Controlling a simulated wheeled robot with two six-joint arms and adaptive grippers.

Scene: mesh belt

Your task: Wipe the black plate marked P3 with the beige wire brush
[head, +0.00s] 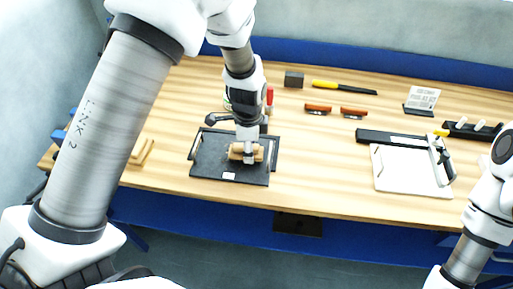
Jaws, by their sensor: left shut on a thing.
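The black plate (210,166) lies flat on the wooden table, left of the middle, with a small white label near its front edge; the marking is too small to read. My left gripper (247,149) is over the plate, pointing down, shut on the beige wire brush (235,155). The brush lies crosswise at the plate's right half, low against its surface. The gripper hides the brush's middle, and the bristles are hidden, so I cannot tell for sure whether they touch. My right arm shows at the right edge, but its gripper is outside the picture.
Behind the plate are a dark clamp-like tool (222,118) and a red-handled item (269,97). Farther back are a dark block (293,79), a yellow-black tool (344,87) and two red-brown pieces (318,108). A white board (408,177) lies right. Table between plate and board is clear.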

